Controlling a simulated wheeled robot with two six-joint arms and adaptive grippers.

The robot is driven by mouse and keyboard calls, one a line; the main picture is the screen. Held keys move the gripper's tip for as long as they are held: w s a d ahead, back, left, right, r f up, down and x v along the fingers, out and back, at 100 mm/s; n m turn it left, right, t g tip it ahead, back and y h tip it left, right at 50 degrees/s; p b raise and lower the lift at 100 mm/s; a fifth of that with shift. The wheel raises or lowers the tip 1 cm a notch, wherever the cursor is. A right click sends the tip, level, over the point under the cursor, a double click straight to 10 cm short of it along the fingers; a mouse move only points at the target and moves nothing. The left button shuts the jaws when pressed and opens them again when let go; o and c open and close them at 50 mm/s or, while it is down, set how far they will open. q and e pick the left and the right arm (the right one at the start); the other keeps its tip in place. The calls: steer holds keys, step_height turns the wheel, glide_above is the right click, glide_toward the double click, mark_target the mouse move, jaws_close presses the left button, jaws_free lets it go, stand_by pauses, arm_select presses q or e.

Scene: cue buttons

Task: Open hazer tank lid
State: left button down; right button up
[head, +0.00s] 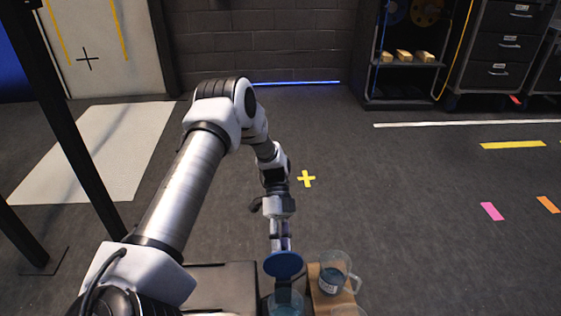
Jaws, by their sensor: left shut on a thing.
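The hazer tank (286,303) is at the bottom middle of the head view, a clear vessel with bluish contents, cut off by the lower edge. Its round blue lid (283,264) is above the tank opening, tilted up, with its broad face showing. My left gripper (280,243) reaches down from above and is shut on the lid. The fingertips are partly hidden behind the lid. I cannot tell whether the lid still touches the tank rim. My right gripper is not in view.
A clear jug (333,274) with a handle and a label stands on a brown wooden board (316,300) just right of the tank. A dark case top (225,285) lies to the left. Shelving (405,85) and drawer cabinets (497,55) stand far back; the floor between is clear.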

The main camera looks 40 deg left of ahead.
arm_select(q)
steer(key=shift+w+f, duration=0.1)
steer(key=shift+f, duration=0.25)
steer(key=c, duration=1.3)
jaws_free()
steer(key=o, duration=0.3)
steer(key=shift+w+f, duration=0.2)
steer(key=shift+f, duration=0.05)
steer(key=shift+s+r, duration=0.1)
steer(key=shift+r, duration=0.1)
steer(key=v, duration=1.2)
steer(key=shift+d, duration=0.1)
